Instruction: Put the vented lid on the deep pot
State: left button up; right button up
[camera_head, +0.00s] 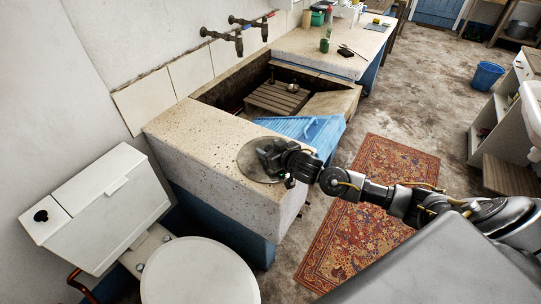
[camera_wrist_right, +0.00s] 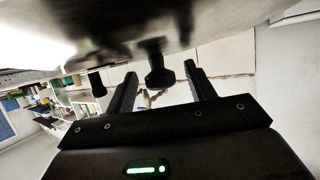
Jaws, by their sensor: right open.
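The lid (camera_head: 247,163) is a grey round disc at the near right part of the pale speckled stone ledge. I cannot make out its vents. My right gripper (camera_head: 266,157) is over the lid and hides part of it. In the right wrist view a dark knob (camera_wrist_right: 158,66) stands out from the blurred grey surface along the top. The right gripper's fingers (camera_wrist_right: 160,82) are apart, one on each side of the knob, with visible gaps. No deep pot can be clearly identified; a grey pot-like vessel (camera_head: 519,29) stands far off at upper right. My left gripper is not in view.
The stone ledge (camera_head: 180,125) adjoins a sunken basin with a wooden slatted rack (camera_head: 277,97). A blue ribbed board (camera_head: 318,130) leans at its front. A toilet (camera_head: 198,275) stands at near left. A green bottle (camera_head: 325,42) stands on the far counter.

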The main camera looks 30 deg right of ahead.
jog(key=shift+w+a, duration=0.1)
jog(key=shift+w, duration=0.05)
jog(key=c, duration=1.1)
grip_shut()
jog(key=shift+r, duration=0.1)
jog(key=shift+r, duration=0.2)
notch_tip(320, 180, up, 2)
jog(key=shift+r, duration=0.15)
jog(key=s+a+r, duration=0.2)
jog(key=s+r, duration=0.8)
jog(key=s, duration=0.3)
jog(key=shift+s+a+p, duration=0.15)
jog(key=shift+s+p, duration=0.25)
